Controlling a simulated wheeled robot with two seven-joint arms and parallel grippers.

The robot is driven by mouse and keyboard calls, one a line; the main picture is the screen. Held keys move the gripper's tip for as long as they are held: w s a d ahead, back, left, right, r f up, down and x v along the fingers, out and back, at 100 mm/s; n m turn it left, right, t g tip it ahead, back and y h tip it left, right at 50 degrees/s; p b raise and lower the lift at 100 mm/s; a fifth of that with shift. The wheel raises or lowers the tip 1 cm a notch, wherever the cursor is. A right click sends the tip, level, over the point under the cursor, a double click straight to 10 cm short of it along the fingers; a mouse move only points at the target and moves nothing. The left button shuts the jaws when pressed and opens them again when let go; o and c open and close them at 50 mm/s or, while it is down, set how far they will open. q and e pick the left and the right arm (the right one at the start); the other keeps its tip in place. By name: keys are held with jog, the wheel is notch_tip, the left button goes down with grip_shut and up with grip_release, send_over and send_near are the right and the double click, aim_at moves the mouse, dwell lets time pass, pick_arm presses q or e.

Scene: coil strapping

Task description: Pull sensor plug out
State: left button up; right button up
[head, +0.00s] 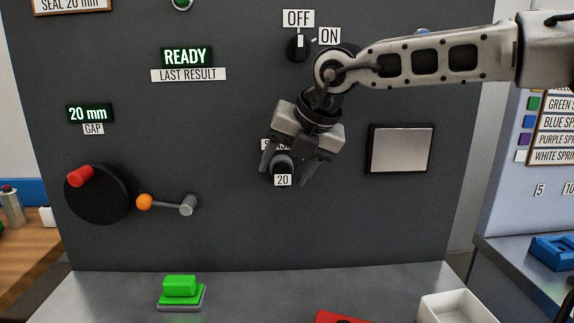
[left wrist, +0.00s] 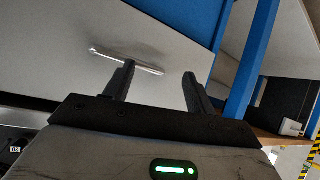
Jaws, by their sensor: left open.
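The sensor plug (head: 283,163) is a dark round knob on the grey panel in the head view, with a white "20" tag just below it. My right gripper (head: 285,176) reaches down in front of it from the upper right. Its fingers are apart, one on each side of the plug, with a visible gap on the right side. The label above the plug is mostly hidden by the gripper. My left gripper (left wrist: 158,70) shows in the left wrist view, open and empty, away from the plug.
On the panel are a switch (head: 299,46), a dark disc with a red knob (head: 80,176), an orange-tipped lever (head: 145,202) and a metal plate (head: 399,149). A green button (head: 180,286) and a white tray (head: 455,308) stand on the bench below.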

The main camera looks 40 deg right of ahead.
aim_at(280, 187)
grip_shut()
jog(key=shift+s+a+b, duration=0.25)
jog(key=shift+s+b, duration=0.1)
jog(key=shift+b, duration=0.25)
jog(key=shift+s+a, duration=0.1)
jog(key=shift+s, duration=0.1)
jog(key=c, duration=0.6)
grip_release()
jog(key=shift+c, duration=0.2)
grip_shut()
jog(key=shift+s+a+f+b, duration=0.1)
jog(key=shift+s+a+b, duration=0.35)
jog(key=shift+s+b, duration=0.45)
jog(key=shift+s+a+b, duration=0.55)
jog(key=shift+s+b, duration=0.15)
jog(key=shift+s, duration=0.05)
